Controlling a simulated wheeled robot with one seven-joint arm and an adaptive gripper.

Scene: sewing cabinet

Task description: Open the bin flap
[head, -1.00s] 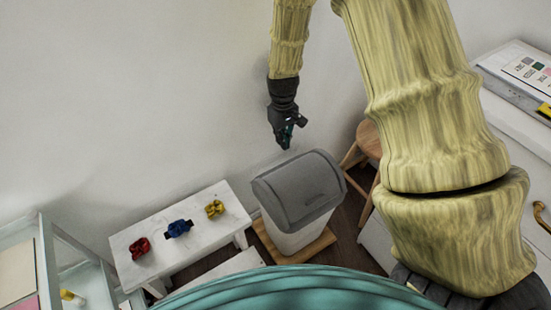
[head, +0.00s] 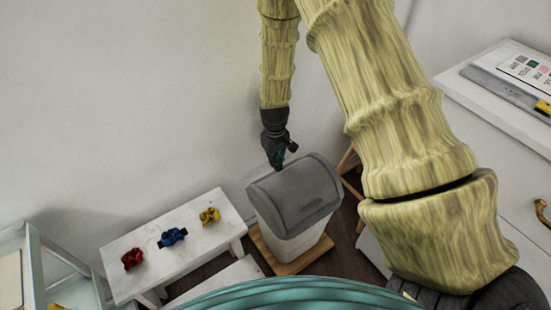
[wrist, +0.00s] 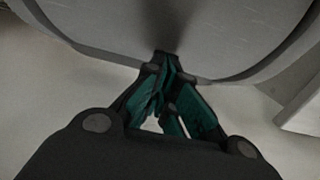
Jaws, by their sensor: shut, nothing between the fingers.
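A white bin (head: 290,243) with a grey lid stands on a wooden board by the wall. Its broad grey flap (head: 300,196) is closed on top, and it also fills the top of the wrist view (wrist: 215,30). My gripper (head: 278,165) points down at the back edge of the lid, on the wall side. In the wrist view my gripper (wrist: 165,62) has its teal fingers together and empty, with their tips at the grey edge. I cannot tell whether they touch it.
A white bench (head: 190,226) left of the bin holds red, blue and yellow scrunchies. A wooden stool (head: 349,160) stands partly hidden behind my arm. A white cabinet (head: 470,140) is at the right. A pale shelf unit (head: 32,250) is at the lower left.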

